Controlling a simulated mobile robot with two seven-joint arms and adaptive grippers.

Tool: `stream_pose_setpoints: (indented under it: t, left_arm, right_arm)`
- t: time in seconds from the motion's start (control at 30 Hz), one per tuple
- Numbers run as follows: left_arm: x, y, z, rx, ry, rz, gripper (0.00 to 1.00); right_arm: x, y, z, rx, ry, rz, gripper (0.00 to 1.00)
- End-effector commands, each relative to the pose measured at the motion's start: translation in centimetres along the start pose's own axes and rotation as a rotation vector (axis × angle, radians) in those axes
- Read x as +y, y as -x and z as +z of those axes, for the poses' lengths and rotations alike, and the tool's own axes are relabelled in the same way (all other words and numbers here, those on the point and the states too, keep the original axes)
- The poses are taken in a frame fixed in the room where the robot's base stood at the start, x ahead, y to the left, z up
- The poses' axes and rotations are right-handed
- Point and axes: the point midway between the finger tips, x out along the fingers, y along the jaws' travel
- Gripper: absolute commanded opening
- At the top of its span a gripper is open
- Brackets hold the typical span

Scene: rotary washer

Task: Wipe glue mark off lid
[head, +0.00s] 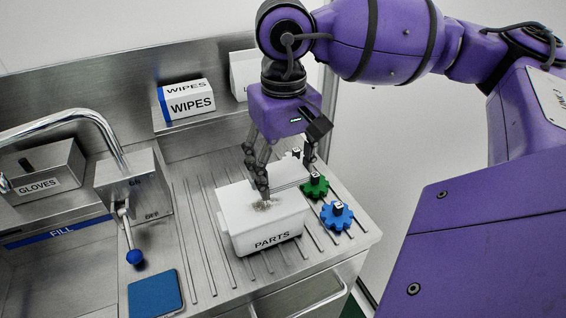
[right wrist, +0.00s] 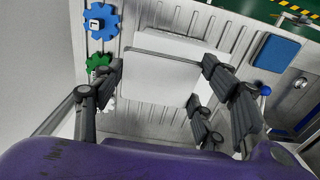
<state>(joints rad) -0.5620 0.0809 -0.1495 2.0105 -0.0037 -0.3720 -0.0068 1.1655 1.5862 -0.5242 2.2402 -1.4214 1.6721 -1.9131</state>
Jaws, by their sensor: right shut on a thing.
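A white box marked PARTS (head: 272,240) stands on the ribbed steel drainboard, with a white lid (head: 238,204) on top. A brownish glue mark (head: 266,204) shows on the lid, beside a fingertip of my right gripper (head: 287,182). The gripper points down over the lid's back part. The mark cannot be made out there. A WIPES box (head: 188,102) stands on the back ledge. My left gripper is out of view.
A green gear (head: 314,189) and a blue gear (head: 336,217) lie right of the box; a white gear is partly hidden. A blue pad (head: 155,293) lies front left. A faucet (head: 75,118), lever (head: 134,256) and GLOVES box (head: 42,172) are left.

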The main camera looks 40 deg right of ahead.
Motion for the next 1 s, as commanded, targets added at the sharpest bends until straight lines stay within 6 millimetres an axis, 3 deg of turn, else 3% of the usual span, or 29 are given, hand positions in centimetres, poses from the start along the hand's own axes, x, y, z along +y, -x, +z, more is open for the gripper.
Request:
stream_pose_setpoints:
  t: [0.17,0.4,1.0]
  left_arm:
    - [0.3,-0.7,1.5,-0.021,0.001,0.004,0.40]
    - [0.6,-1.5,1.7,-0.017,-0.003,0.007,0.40]
    - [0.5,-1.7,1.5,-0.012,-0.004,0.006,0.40]
  right_arm:
    - [0.1,-2.5,0.1,-0.005,-0.002,0.003,0.45]
    - [0.0,-4.7,0.1,-0.003,-0.003,0.001,0.45]
    - [0.0,-5.4,0.0,0.000,-0.003,-0.001,0.45]
